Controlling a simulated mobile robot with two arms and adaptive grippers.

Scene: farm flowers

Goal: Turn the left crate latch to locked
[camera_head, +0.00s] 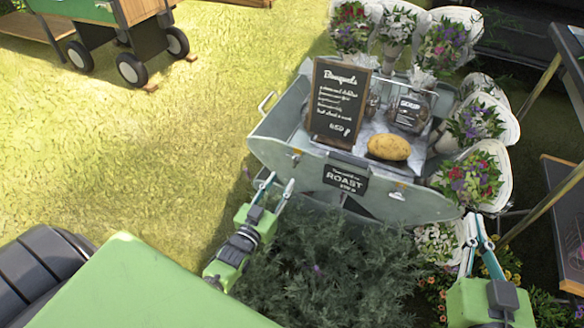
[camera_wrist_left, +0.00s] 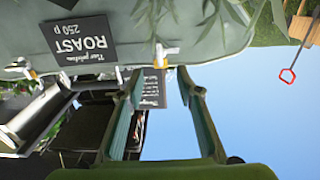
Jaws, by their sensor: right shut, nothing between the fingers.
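The grey-green crate (camera_head: 270,150) stands ahead of me, with a "ROAST" sign on its front. The left crate latch (camera_head: 296,154) is a small pale handle on the front wall, left of the sign. In the left wrist view, which is upside down, the left latch (camera_wrist_left: 166,52) has a white handle pointing sideways. My left gripper (camera_head: 280,181) is open and empty, just below the latch and apart from it. Its spread fingers also show in the left wrist view (camera_wrist_left: 158,75). My right gripper (camera_head: 478,222) is shut and empty, low on the right.
A second latch (camera_head: 397,195) sits right of the ROAST sign (camera_head: 346,179). A chalkboard (camera_head: 338,103), a potato (camera_head: 389,147) and a clear bag (camera_head: 410,112) are on the crate. Bouquets (camera_head: 470,178) line its right side. Leafy plants (camera_head: 320,265) grow below; open grass lies left.

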